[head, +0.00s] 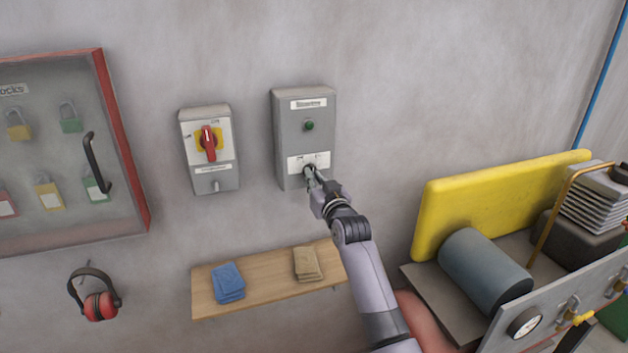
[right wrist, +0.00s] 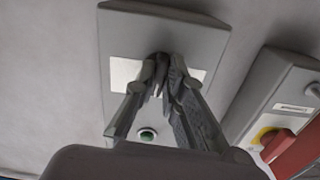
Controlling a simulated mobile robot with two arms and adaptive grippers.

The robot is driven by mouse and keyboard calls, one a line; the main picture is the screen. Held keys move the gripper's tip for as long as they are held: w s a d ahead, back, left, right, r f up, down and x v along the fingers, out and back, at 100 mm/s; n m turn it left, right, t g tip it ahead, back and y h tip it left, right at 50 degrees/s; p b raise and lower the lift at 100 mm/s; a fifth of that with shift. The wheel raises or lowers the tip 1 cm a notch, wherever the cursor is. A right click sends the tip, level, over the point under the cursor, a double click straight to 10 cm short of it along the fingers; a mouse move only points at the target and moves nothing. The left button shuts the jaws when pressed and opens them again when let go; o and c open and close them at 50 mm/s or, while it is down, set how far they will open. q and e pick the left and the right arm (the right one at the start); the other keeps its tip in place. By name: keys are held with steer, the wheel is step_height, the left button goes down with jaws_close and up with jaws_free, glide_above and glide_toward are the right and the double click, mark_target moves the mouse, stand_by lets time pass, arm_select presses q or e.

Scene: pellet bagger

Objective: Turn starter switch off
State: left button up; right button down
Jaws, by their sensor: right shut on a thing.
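The grey starter box (head: 289,139) hangs on the wall, with a label at its top, a green button or lamp (head: 309,125), and a white plate (head: 322,158) low on its front. My right gripper (head: 311,176) is at that plate, shut on the starter switch, which its fingers mostly hide. In the right wrist view the fingers (right wrist: 163,78) close together over the middle of the white plate (right wrist: 124,70). The switch's exact angle cannot be told. The green button shows there too (right wrist: 147,135). My left gripper is not in view.
Left of the starter box is a grey box with a red rotary handle (head: 208,143) on yellow. A wooden shelf (head: 240,307) with folded cloths is below. A padlock cabinet (head: 125,150) is at left, machinery with a yellow guard (head: 470,195) at right.

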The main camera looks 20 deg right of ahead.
steer(key=n, duration=0.6)
steer(key=shift+d+n, duration=0.15)
steer(key=shift+n, duration=0.15)
stand_by(0.3)
steer(key=c, duration=1.7)
jaws_free()
steer(key=shift+o, duration=0.2)
steer(key=s, duration=1.2)
steer(key=shift+d, duration=0.2)
